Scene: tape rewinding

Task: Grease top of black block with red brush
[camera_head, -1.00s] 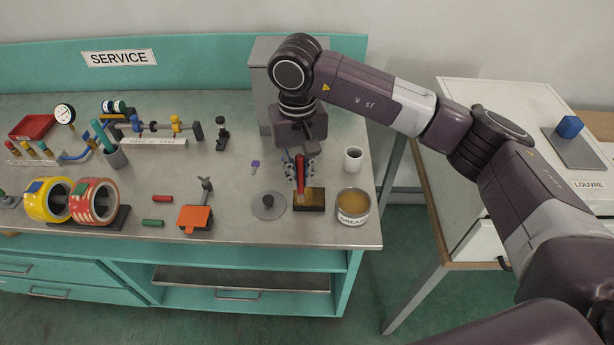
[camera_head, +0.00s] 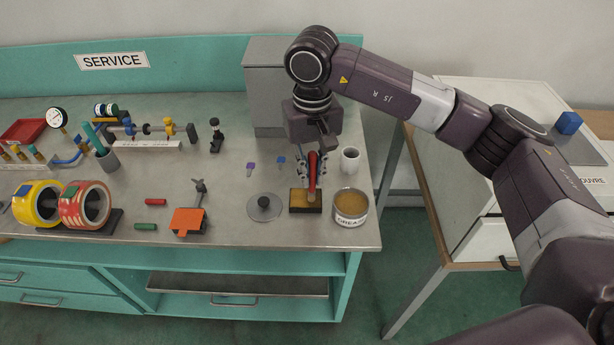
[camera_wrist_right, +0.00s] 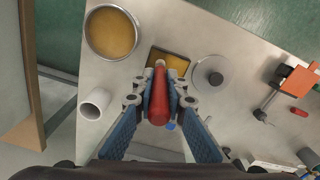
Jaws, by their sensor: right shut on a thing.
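The black block (camera_head: 298,209) lies near the bench's front edge, with an amber-coloured layer on its top; it also shows in the right wrist view (camera_wrist_right: 183,54). My right gripper (camera_head: 312,182) is shut on the red brush (camera_head: 313,168), just behind and above the block. In the right wrist view the brush (camera_wrist_right: 159,103) sits between the two fingers, its pale tip reaching over the block's top. Whether the tip touches the top is unclear. The tip hides part of the block. My left gripper is out of view.
An open grease tin (camera_head: 351,219) stands close right of the block, a white cup (camera_head: 349,160) behind it. A round grey lid (camera_head: 264,207) lies left of the block. An orange-plated stand (camera_head: 187,221) and tape rolls (camera_head: 84,206) are farther left.

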